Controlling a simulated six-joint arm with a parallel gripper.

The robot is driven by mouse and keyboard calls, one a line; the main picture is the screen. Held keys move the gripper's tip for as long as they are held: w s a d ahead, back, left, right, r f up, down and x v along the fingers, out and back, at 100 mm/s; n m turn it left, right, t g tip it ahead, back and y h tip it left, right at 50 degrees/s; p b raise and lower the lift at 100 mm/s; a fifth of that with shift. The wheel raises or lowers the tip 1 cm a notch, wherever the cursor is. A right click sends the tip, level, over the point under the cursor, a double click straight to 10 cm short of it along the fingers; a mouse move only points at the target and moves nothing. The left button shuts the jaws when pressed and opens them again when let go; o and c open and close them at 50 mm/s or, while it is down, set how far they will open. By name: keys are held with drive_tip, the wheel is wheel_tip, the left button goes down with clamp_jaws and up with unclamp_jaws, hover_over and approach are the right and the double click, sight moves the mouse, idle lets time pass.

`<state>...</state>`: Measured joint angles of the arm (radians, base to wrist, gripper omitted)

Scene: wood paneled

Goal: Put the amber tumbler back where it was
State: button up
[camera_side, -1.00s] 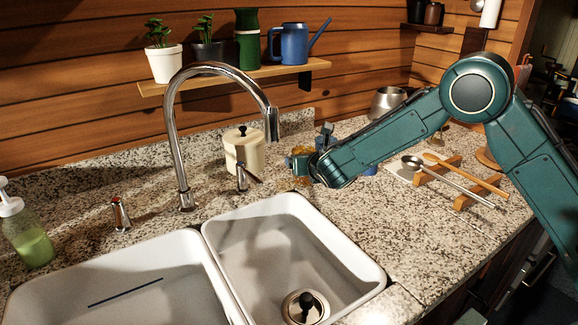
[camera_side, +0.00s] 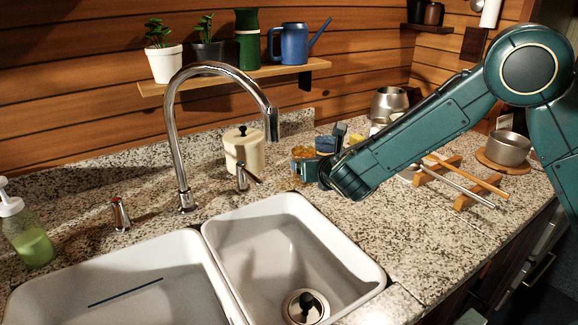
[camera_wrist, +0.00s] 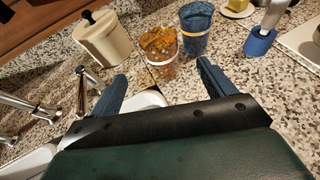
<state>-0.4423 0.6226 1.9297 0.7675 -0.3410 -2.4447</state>
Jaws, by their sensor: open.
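The amber tumbler (camera_side: 302,151) stands upright on the granite counter, behind the right sink basin and right of the cream canister. It also shows in the wrist view (camera_wrist: 160,45), upright just beyond my fingertips and lined up with the gap between them. My gripper (camera_side: 320,154) is open and empty, with its fingers spread wide in the wrist view (camera_wrist: 160,70). In the side view one finger partly covers the tumbler's lower part. I see no finger pressing on it.
A blue tumbler (camera_wrist: 196,30) stands close to the amber one, on its right. The cream lidded canister (camera_wrist: 103,40) is to its left. A blue-based brush holder (camera_wrist: 260,42) stands farther right. The faucet (camera_side: 180,130) rises at the left, behind the sink (camera_side: 290,240).

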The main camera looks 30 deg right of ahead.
drive_tip(key=s+d+r+m+g+y, duration=0.1)
drive_tip(key=s+d+r+m+g, duration=0.1)
drive_tip(key=s+d+r+m, duration=0.4)
drive_tip(key=s+d+r+m+g, duration=0.2)
drive_tip(key=s+d+r+m, duration=0.15)
drive_tip(key=s+m, duration=0.6)
drive_tip(key=s+a+r+m+g+y, duration=0.1)
drive_tip(key=s+m+g+y, duration=0.2)
drive_tip(key=s+m, duration=1.3)
drive_tip(key=s, duration=0.8)
drive_tip(key=shift+s+a+r+y, duration=0.15)
drive_tip(key=shift+s+y, duration=0.15)
